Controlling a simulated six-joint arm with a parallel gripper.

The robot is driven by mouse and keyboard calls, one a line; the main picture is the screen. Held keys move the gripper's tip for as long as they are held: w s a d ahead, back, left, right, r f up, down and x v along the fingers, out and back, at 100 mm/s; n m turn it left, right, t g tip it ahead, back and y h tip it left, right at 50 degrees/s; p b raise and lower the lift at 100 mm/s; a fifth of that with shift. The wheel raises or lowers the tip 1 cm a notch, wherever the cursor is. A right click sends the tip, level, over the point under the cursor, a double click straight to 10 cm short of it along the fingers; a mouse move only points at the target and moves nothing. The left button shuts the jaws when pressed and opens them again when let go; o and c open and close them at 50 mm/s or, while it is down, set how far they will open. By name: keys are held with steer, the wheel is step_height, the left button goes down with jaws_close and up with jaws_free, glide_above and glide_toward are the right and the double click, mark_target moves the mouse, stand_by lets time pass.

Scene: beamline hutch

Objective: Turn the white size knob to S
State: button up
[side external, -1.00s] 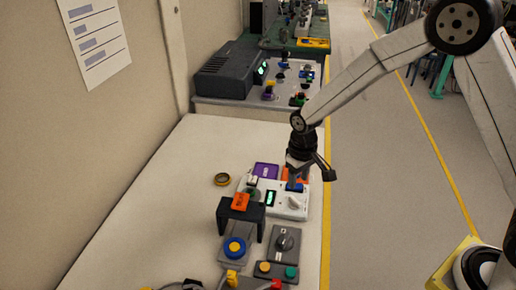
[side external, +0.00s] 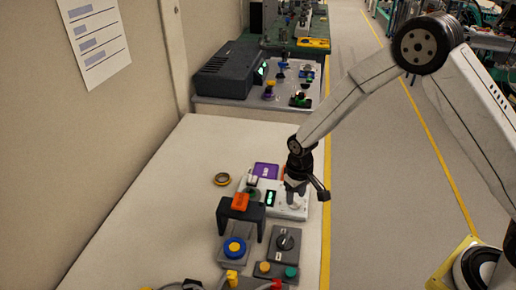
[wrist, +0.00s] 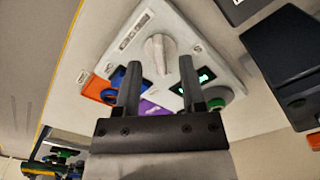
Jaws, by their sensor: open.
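The white size knob (wrist: 158,52) is a bar-shaped knob on a white panel (wrist: 200,38). Small lettering is printed around it, too small to read, so I cannot tell its setting. In the wrist view my gripper (wrist: 160,68) is open, with one fingertip on each side of the knob's near end. I cannot tell whether the fingers touch it. In the side view my gripper (side external: 296,190) is low over the right part of the white panel (side external: 290,213), and it largely hides the knob there.
Grey control boxes (side external: 284,240) are nearer.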

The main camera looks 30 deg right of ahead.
steer(key=shift+f, duration=0.75)
jaws_close()
